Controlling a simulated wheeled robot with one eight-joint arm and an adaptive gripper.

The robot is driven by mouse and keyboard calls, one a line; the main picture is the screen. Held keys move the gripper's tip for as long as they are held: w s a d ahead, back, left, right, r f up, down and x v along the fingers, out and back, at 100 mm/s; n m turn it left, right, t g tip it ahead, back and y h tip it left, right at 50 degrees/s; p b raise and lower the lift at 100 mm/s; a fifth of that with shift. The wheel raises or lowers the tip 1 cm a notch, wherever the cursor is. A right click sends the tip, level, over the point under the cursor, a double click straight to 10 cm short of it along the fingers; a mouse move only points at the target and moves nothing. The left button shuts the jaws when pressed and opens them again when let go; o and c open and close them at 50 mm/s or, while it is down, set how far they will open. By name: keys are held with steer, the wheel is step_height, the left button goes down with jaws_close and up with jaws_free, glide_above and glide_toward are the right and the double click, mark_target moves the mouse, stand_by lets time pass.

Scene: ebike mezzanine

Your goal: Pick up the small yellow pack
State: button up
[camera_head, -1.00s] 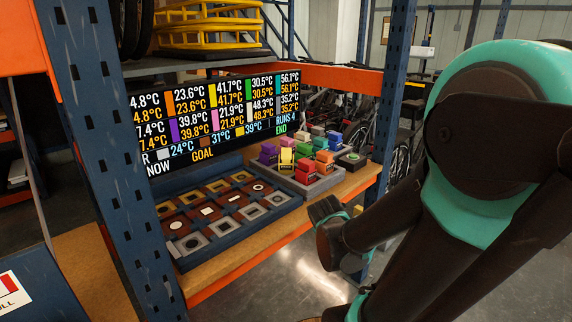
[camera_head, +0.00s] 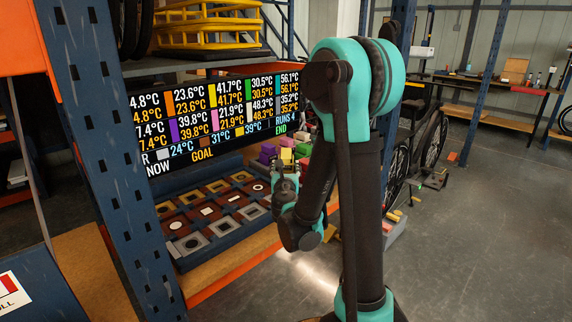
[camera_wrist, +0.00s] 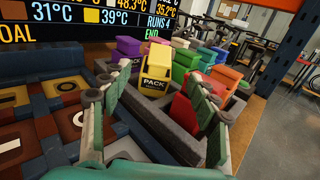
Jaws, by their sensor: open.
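The small yellow pack (camera_wrist: 157,68), a block with a dark "PACK" label, stands in a grey tray (camera_wrist: 176,142) among other coloured packs in the wrist view. In the head view only a part of the yellow pack (camera_head: 287,142) shows, behind my arm. My gripper (camera_wrist: 158,95) is open in the wrist view, its fingers spread to the left and right in the foreground. The yellow pack lies beyond them, between the two in the picture, and I see no contact. In the head view my gripper (camera_head: 285,172) is in front of the shelf, near the tray.
Red (camera_wrist: 190,105), purple (camera_wrist: 128,48), green and orange packs crowd around the yellow one. A blue board with square recesses (camera_head: 215,213) lies left of the tray. A display (camera_head: 215,115) stands behind, and a blue rack post (camera_head: 115,170) rises at left.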

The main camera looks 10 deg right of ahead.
mark_target(286, 151)
steer(key=w, duration=0.4)
steer(key=w+d, duration=0.1)
steer(key=w, duration=0.4)
steer(key=w+d, duration=0.1)
steer(key=w, duration=0.3)
steer(key=shift+w+d, duration=0.1)
steer(key=shift+w, duration=0.2)
jaws_close()
